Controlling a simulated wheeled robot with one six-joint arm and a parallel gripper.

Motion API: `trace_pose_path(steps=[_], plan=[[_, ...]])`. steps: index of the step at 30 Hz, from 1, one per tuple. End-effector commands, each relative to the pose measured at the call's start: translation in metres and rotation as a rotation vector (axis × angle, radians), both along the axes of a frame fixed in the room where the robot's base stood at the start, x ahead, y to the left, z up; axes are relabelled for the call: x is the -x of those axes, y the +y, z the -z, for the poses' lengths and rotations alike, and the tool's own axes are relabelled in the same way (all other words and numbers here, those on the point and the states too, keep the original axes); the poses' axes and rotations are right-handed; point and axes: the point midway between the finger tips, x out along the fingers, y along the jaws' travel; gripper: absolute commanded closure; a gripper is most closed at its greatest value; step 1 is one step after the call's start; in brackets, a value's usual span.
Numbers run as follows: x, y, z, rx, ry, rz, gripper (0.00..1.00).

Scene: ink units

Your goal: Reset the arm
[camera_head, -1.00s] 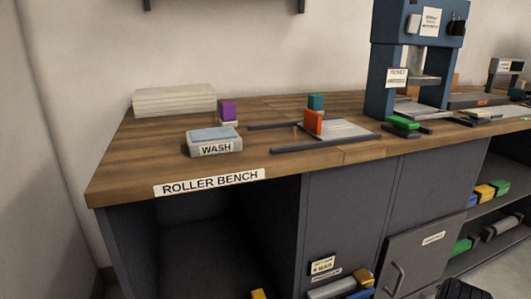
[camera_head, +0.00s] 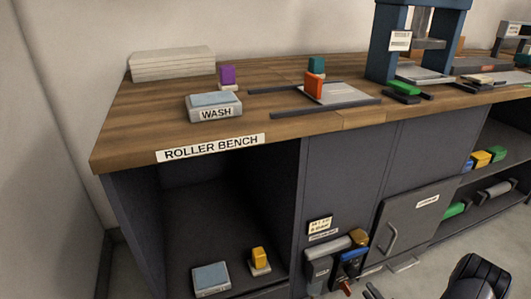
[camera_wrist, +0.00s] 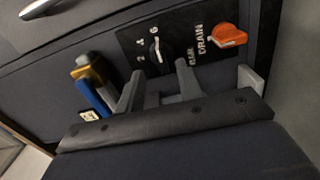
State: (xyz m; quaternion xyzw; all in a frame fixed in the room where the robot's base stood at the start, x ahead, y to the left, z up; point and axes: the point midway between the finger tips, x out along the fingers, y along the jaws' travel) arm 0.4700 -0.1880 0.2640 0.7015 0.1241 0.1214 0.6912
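My gripper (camera_wrist: 158,88) shows in the wrist view with its two grey fingers apart and nothing between them. The fingers point at a black panel (camera_wrist: 130,42) on the dark cabinet front. A black knob (camera_wrist: 156,50) with numbers around it lies just beyond the fingertips; I cannot tell whether they touch it. An orange handle (camera_wrist: 229,35) marked DRAIN is to the right of the fingers. In the head view, a black part of my arm (camera_head: 483,275) shows at the bottom right; the gripper is not clearly visible there.
The roller bench (camera_head: 130,130) holds a wash box (camera_head: 215,106), a grey plate (camera_head: 343,94) and a blue press (camera_head: 384,50). Below are an open bay with a yellow-topped block (camera_head: 259,258), a cabinet door (camera_head: 414,226) and blue and yellow items (camera_wrist: 93,80) left of my fingers.

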Motion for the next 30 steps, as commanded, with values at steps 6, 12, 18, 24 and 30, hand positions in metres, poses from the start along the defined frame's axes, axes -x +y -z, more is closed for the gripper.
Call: trace_pose_path(steps=[6, 12, 18, 24, 30], plan=[[-0.038, 0.015, 0.002, 0.002, -0.003, -0.006, 0.65], [-0.064, 0.023, -0.001, 0.036, -0.015, 0.001, 0.65], [-0.063, 0.023, -0.003, 0.195, -0.072, 0.001, 0.65], [-0.063, 0.023, -0.005, 0.351, -0.129, 0.001, 0.65], [-0.062, 0.024, -0.007, 0.504, -0.185, 0.000, 0.65]])
